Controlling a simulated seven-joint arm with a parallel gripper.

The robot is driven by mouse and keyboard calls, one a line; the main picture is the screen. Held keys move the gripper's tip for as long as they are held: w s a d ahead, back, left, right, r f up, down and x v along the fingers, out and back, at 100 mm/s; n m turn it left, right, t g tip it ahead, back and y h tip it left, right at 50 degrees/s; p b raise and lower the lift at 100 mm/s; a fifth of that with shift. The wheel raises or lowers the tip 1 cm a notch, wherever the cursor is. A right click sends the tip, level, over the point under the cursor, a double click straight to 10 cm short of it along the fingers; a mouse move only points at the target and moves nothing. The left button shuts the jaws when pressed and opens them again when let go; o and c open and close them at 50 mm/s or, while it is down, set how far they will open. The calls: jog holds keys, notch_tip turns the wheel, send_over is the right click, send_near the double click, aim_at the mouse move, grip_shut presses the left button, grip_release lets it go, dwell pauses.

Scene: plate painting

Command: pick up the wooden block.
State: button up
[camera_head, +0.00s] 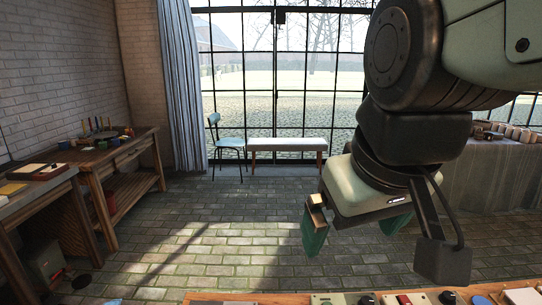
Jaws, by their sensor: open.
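My gripper (356,228) hangs at the right of the view, above the near worktable. Its two green fingers are spread wide apart, and I see nothing held between them. I cannot make out the wooden block for certain. Only a thin strip of the near worktable (215,297) shows along the bottom edge, so most of its top is out of view.
Several small items, among them a dark knob-like one (447,297), line the strip of near worktable. A wooden workbench (128,146) stands at the left wall. A chair (228,142) and a bench (287,144) stand by the window. The brick floor between is clear.

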jog(key=s, duration=0.1)
jog(key=s+d+f+m, duration=0.1)
jog(key=s+m, duration=0.1)
jog(key=shift+s+d+f+t, duration=0.15)
jog(key=shift+s+d+t, duration=0.05)
jog(key=shift+s+t, duration=0.2)
jog(key=c, duration=0.8)
jog(key=shift+o, duration=0.2)
jog(key=shift+w, duration=0.1)
